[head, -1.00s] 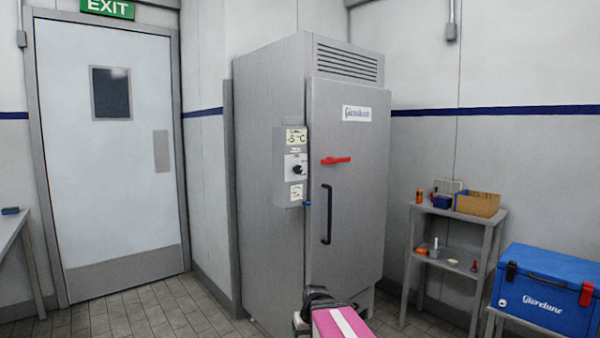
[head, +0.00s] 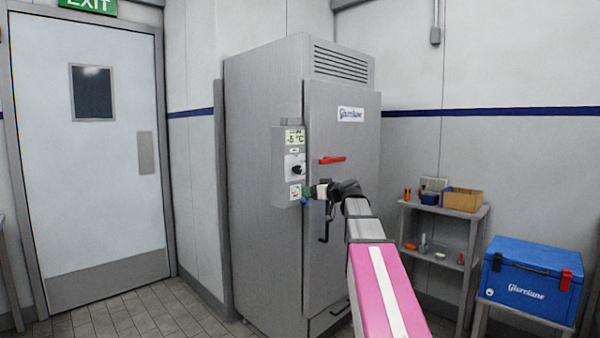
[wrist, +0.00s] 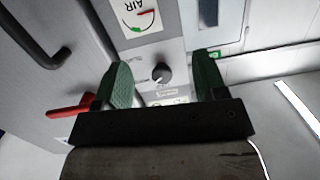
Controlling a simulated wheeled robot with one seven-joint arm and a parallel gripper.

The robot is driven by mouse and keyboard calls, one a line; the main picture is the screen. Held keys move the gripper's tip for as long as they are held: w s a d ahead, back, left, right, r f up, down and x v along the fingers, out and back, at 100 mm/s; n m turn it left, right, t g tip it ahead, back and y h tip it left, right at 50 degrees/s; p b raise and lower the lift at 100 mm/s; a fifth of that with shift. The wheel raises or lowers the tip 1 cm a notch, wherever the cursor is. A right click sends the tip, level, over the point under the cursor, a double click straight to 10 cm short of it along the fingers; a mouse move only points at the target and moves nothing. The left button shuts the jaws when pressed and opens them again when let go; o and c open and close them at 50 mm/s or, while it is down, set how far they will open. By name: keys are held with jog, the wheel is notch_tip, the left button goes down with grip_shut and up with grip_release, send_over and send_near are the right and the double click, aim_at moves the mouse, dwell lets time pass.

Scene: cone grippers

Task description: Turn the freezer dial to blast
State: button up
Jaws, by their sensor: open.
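The freezer (head: 265,130) is a tall grey cabinet. A grey control box on its side edge carries a display (head: 294,138) reading -5 °C. The dark dial (head: 297,170) sits below the display. In the wrist view the dial (wrist: 161,73) shows beyond and between my fingers, with small unreadable labels around it. My gripper (head: 308,193) is in front of the box's lower part, just below and right of the dial. In the wrist view my gripper (wrist: 162,72) has its green fingers apart and empty. I cannot tell its exact distance from the dial.
The freezer's red latch (head: 332,160) and black door handle (head: 326,225) are close to my arm. A gauge label marked AIR (wrist: 140,16) is on the box. A shelf table (head: 440,210) and blue cooler (head: 530,285) stand right. Floor left is clear.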

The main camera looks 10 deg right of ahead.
jog(key=t, duration=0.2)
send_near(299, 170)
jog(key=shift+y, duration=0.3)
jog(key=x, duration=1)
jog(key=shift+w+f, duration=0.15)
jog(key=shift+w, duration=0.3)
jog(key=c, duration=0.9)
